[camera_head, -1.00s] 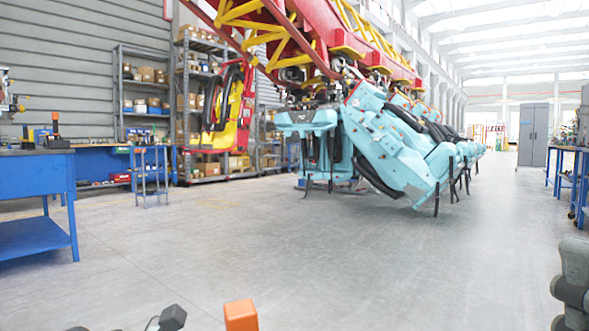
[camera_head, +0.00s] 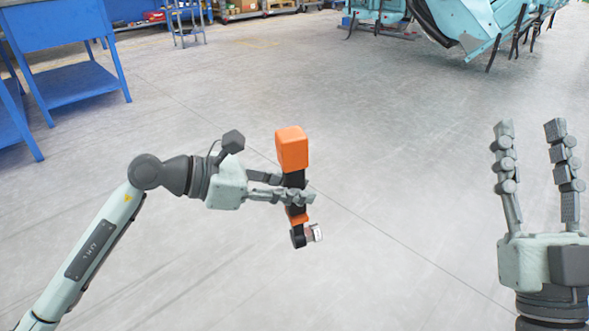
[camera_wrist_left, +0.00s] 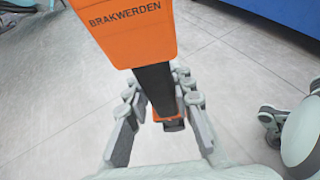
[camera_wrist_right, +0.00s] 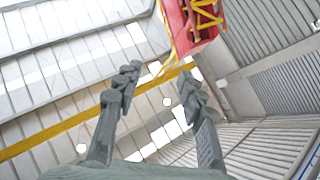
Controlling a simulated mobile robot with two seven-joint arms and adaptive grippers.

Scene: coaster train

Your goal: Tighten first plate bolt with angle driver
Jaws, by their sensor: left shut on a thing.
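The angle driver (camera_head: 291,150) has an orange battery end, a black handle and an angled head at the bottom. My left gripper (camera_head: 296,190) is shut around its black handle and holds it upright, orange end up, above the floor. In the left wrist view the orange block (camera_wrist_left: 132,30) carries the word BRAKWERDEN, and fingers stand on both sides of the black handle (camera_wrist_left: 154,85). My right gripper (camera_head: 532,130) is open and empty, fingers pointing up, at the right. Its spread fingers also show in the right wrist view (camera_wrist_right: 160,95). No plate bolt can be made out.
Turquoise coaster cars (camera_head: 470,25) stand at the top right, partly cut off. A blue workbench (camera_head: 55,40) is at the upper left, with a small step stand (camera_head: 186,22) beside it. The grey floor between is clear.

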